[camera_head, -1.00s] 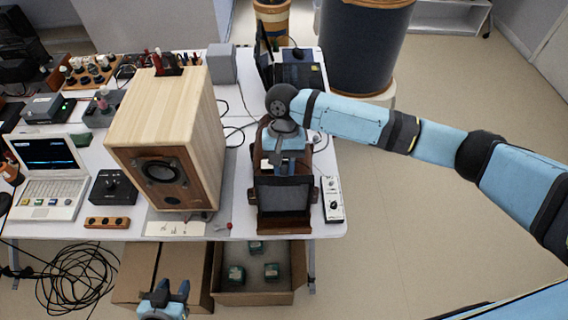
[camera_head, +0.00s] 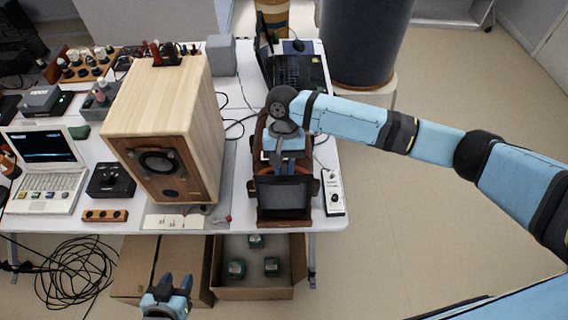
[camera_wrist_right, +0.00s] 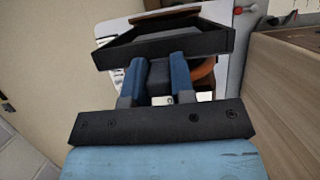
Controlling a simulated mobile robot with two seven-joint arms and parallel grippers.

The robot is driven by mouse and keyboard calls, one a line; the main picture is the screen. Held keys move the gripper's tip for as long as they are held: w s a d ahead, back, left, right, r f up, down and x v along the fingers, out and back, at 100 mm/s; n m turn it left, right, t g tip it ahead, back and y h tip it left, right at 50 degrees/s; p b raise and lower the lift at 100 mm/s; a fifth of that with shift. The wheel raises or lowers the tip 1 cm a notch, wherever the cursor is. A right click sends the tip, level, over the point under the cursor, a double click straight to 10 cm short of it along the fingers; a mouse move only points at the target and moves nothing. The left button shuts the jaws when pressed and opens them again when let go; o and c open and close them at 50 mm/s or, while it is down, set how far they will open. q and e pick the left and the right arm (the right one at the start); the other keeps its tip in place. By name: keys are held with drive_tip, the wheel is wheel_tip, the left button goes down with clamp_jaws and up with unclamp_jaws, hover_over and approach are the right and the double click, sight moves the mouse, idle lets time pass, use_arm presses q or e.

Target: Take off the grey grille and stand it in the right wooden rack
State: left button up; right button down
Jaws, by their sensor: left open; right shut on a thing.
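The grey grille (camera_head: 284,193) is a dark flat panel at the right front of the table, in front of a brown wooden rack (camera_head: 262,131). Whether it rests in the rack is unclear. My right gripper (camera_head: 285,166) is shut on the grille from behind and above. In the right wrist view the blue fingers (camera_wrist_right: 158,72) meet the dark-rimmed grille (camera_wrist_right: 213,41). The wooden speaker (camera_head: 153,100) stands left of the rack, its front driver uncovered. My left gripper (camera_head: 175,285) is open and empty, low in front of the table.
A white control strip (camera_head: 334,191) lies just right of the rack. A dark laptop (camera_head: 300,70) is behind it. An open cardboard box (camera_head: 258,293) with green items is below the table edge. A white laptop (camera_head: 45,165) and black box (camera_head: 111,180) stand left.

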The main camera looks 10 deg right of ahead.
drive_tip(key=p, duration=0.3)
drive_tip(key=shift+p, duration=0.4)
idle(2.4)
drive_tip(key=shift+f, duration=1.35)
idle(1.0)
idle(0.8)
